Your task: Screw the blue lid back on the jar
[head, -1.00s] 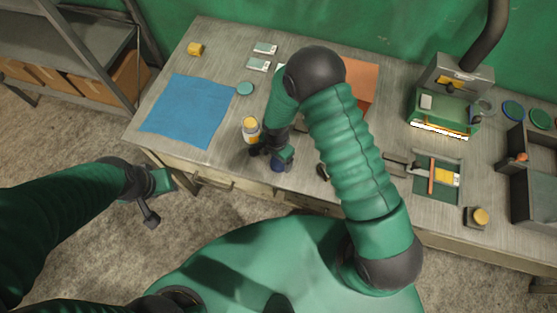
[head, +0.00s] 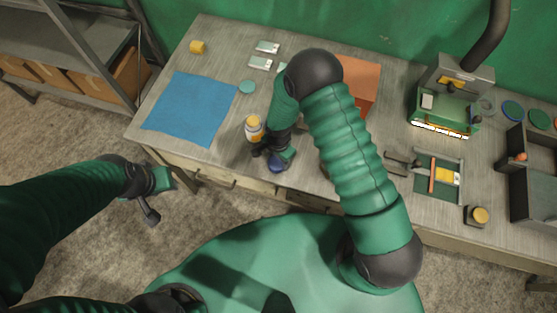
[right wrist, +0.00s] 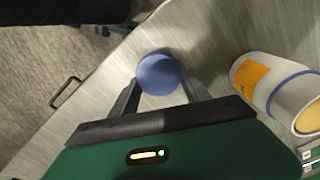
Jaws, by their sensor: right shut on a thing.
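The blue lid (right wrist: 159,74) shows as a round blue disc between the fingertips of my right gripper (right wrist: 160,88) in the right wrist view. In the head view the lid (head: 277,166) is a small blue patch under my right gripper (head: 273,160), near the table's front edge. The gripper is shut on it. Whether a jar is under the lid is hidden.
A green machine (head: 445,105) and a dark tray (head: 517,185) stand to the right.

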